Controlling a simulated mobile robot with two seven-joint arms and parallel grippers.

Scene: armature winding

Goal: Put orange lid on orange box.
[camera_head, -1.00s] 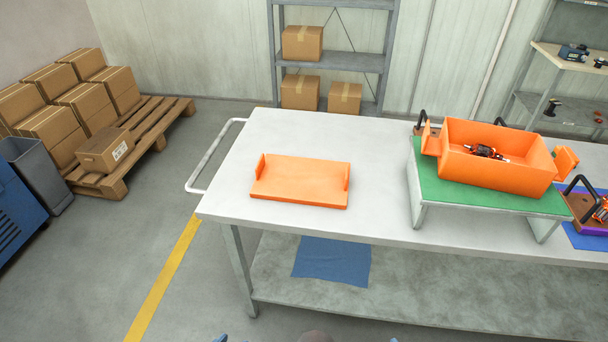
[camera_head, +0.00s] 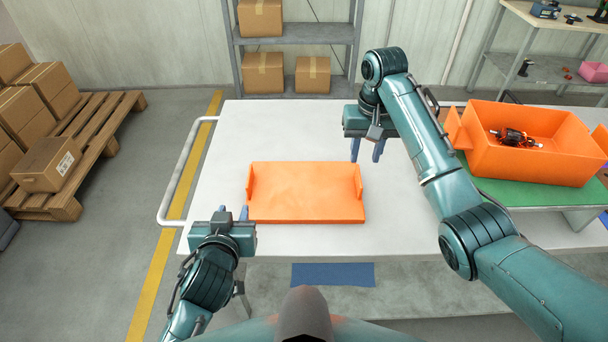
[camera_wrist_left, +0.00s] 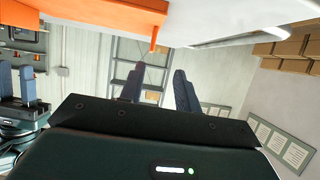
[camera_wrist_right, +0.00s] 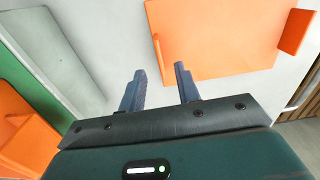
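The orange lid (camera_head: 305,190) lies on the white table, with a raised flap at its left and right ends. The orange box (camera_head: 530,155) stands open on a green-topped stand at the right, with a dark motor part (camera_head: 514,138) inside. My left gripper (camera_head: 233,212) is open and empty by the lid's left front corner. Its fingers show apart in the left wrist view (camera_wrist_left: 158,88). My right gripper (camera_head: 367,150) is open and empty beyond the lid's right back corner. The right wrist view shows its fingers (camera_wrist_right: 160,85) apart, with the lid (camera_wrist_right: 215,40) ahead.
The white table (camera_head: 270,125) is clear around the lid. The green stand (camera_head: 510,192) carries the box to the right. A metal rail (camera_head: 180,170) runs along the table's left end. Shelves (camera_head: 295,45) and a pallet of cartons (camera_head: 70,160) stand farther back.

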